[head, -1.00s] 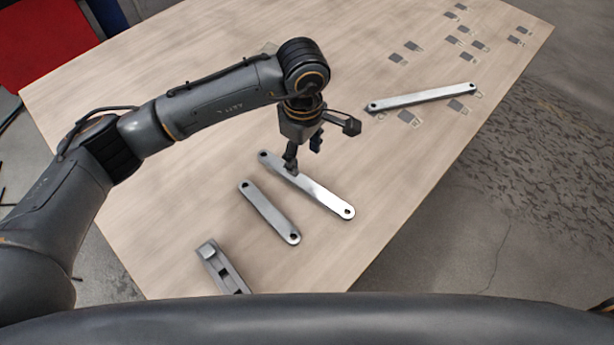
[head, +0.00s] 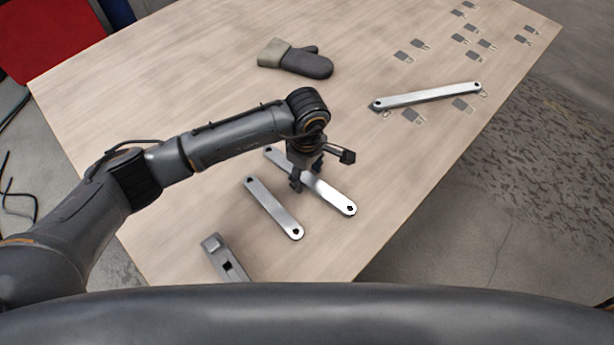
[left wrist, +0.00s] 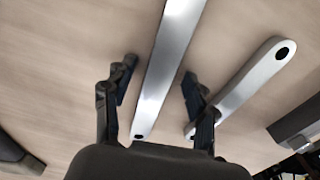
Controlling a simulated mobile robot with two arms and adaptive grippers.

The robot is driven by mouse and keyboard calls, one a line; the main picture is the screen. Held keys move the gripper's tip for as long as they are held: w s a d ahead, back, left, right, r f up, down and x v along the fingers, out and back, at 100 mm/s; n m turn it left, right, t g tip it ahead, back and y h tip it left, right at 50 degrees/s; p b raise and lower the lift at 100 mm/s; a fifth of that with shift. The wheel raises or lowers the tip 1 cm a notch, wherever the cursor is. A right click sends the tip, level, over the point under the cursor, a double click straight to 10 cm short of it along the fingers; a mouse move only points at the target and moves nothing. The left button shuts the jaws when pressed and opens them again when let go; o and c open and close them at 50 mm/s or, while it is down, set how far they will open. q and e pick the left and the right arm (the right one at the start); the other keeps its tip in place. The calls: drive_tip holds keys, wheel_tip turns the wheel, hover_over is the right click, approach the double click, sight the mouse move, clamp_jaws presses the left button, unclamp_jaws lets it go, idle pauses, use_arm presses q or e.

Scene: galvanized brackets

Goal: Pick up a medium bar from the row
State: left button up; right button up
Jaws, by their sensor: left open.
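Two flat silver bars with end holes lie side by side on the wooden table. The longer bar (head: 334,196) is partly hidden under my left gripper (head: 307,174); the shorter bar (head: 273,208) lies to its left. In the left wrist view, my open left gripper (left wrist: 160,72) has one finger on each side of the longer bar (left wrist: 168,70), with gaps showing on both sides. The right-hand finger overlaps the shorter bar (left wrist: 245,85) in that view. I cannot tell whether the fingertips touch the table. My right gripper is not in view.
A slotted grey block (head: 223,258) lies near the table's front edge. Another long bar (head: 427,96) lies at the right, near several small flat grey pieces. A dark glove (head: 298,59) lies at the back. The wooden table (head: 185,80) is bare at the back left.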

use_arm(q)
clamp_jaws()
drive_tip(key=shift+r, duration=0.2)
